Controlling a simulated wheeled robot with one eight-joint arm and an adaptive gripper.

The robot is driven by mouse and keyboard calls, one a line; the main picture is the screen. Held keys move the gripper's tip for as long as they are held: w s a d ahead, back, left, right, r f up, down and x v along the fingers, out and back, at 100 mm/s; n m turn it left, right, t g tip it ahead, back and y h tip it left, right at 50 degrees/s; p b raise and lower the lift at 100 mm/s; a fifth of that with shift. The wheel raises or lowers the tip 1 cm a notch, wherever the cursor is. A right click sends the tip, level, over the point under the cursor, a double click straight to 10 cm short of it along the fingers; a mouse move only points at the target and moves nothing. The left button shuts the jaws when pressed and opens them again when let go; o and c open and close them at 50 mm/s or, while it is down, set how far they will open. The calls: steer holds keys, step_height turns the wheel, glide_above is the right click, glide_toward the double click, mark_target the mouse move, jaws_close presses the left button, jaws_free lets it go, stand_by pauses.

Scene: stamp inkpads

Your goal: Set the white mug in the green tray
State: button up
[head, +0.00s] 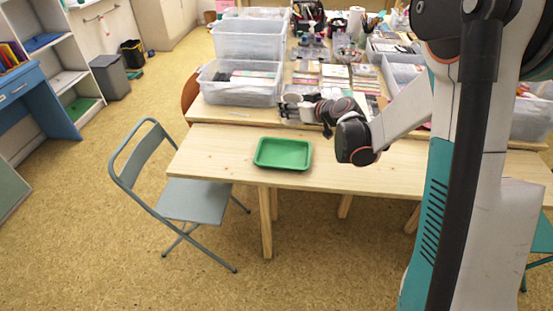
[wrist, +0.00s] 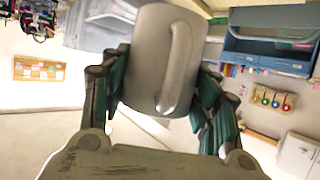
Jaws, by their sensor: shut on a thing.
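The white mug (wrist: 148,62) fills the middle of the wrist view, with its handle facing the camera. My gripper (wrist: 160,82) is shut on it, one dark green finger on each side. In the head view my gripper (head: 318,108) is above the wooden table, and the mug (head: 307,112) shows as a small pale shape at its tip, partly hidden. The green tray (head: 283,153) lies on the near table, below and slightly left of my gripper in the picture. It looks empty.
Clear plastic bins (head: 240,82) and many small craft items crowd the table behind. The near table (head: 215,150) is bare around the tray. A grey folding chair (head: 190,200) stands at the table's left end.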

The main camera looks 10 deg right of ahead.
steer(key=w+f, duration=0.3)
steer(key=w, duration=0.4)
steer(key=y+b, duration=0.1)
steer(key=b, duration=0.6)
glide_above(284, 157)
steer(key=shift+n, duration=0.4)
step_height(284, 157, down, 20)
steer(key=shift+f, duration=0.25)
steer(key=shift+f, duration=0.15)
steer(key=o, duration=1.2)
steer(key=shift+o, duration=0.2)
